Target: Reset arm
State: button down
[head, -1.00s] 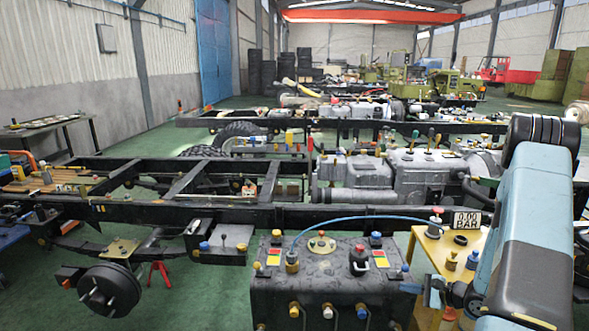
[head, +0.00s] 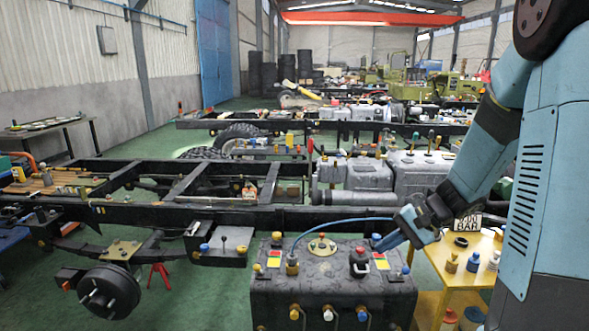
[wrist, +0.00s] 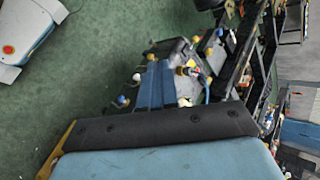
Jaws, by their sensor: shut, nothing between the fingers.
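My arm reaches in from the right in the head view. My gripper (head: 386,243) is shut and empty, pointing left and down above the right end of a dark box (head: 330,297) with valves and knobs. It sits just right of and above a black-and-red knob (head: 359,262) on that box, and I see no contact. In the wrist view my gripper (wrist: 156,82) shows as blue fingers close together, with the box and its knobs beyond.
A yellow table (head: 445,268) with small bottles stands right of the box. A gauge sign (head: 468,222) is partly hidden behind my arm. A long black chassis frame (head: 270,216) runs behind the box.

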jog(key=s+r+n+t+h, duration=0.4)
jog(key=s+r+h, duration=0.5)
jog(key=s+r, duration=0.8)
jog(key=shift+s+d+n, duration=0.45)
jog(key=shift+s+n, duration=0.5)
jog(key=shift+n, duration=0.25)
jog(key=shift+a, duration=0.1)
